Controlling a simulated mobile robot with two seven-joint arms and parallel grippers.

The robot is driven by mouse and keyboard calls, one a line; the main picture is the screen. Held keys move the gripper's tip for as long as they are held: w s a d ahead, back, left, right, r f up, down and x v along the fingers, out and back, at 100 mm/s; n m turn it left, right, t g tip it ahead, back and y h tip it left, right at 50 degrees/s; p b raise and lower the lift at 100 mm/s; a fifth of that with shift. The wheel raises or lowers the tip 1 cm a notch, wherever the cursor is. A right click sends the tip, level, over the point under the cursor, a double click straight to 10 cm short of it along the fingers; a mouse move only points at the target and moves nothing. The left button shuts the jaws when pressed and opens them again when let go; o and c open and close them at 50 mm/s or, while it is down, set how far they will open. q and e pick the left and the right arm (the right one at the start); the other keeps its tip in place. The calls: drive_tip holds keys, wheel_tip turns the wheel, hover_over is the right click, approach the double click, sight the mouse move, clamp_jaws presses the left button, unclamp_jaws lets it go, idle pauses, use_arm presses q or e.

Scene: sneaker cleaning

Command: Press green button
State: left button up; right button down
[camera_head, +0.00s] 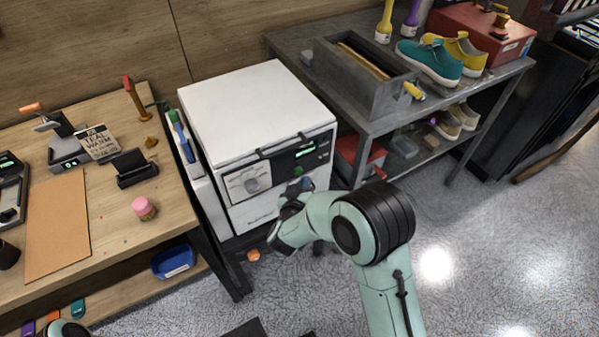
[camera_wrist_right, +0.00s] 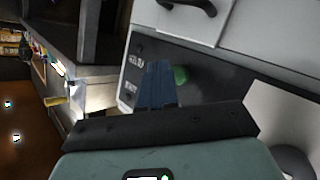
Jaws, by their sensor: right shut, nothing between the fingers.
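The green button (camera_head: 298,170) is on the dark control panel of a white box-shaped machine (camera_head: 250,110). My right gripper (camera_head: 303,188) is in front of the machine, just below the button in the head view. In the right wrist view, the green button (camera_wrist_right: 181,75) shows close to the right side of the shut blue-grey fingertips (camera_wrist_right: 158,72). Nothing is between the fingers. I cannot tell whether they touch the button or panel. My left gripper is not in view; only a teal part of my left arm shows at the bottom left.
A wooden bench (camera_head: 105,200) with small tools stands left of the machine. A grey metal table (camera_head: 300,40) on the right holds a bin, a teal shoe (camera_head: 430,62) and a yellow shoe. The speckled floor in front is mostly clear.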

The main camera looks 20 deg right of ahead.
drive_tip(key=shift+w, duration=0.15)
idle(0.5)
drive_tip(key=shift+w+p, duration=0.3)
drive_tip(key=shift+p, duration=0.05)
drive_tip(key=shift+w+a, duration=0.1)
drive_tip(key=shift+w, duration=0.4)
idle(0.6)
drive_tip(key=shift+s, duration=0.15)
drive_tip(key=shift+s+p, duration=0.35)
drive_tip(key=shift+s, duration=0.4)
drive_tip(key=shift+s, duration=0.1)
drive_tip(key=s, duration=0.4)
drive_tip(key=shift+s+d, duration=0.3)
drive_tip(key=shift+s, duration=0.1)
idle(0.7)
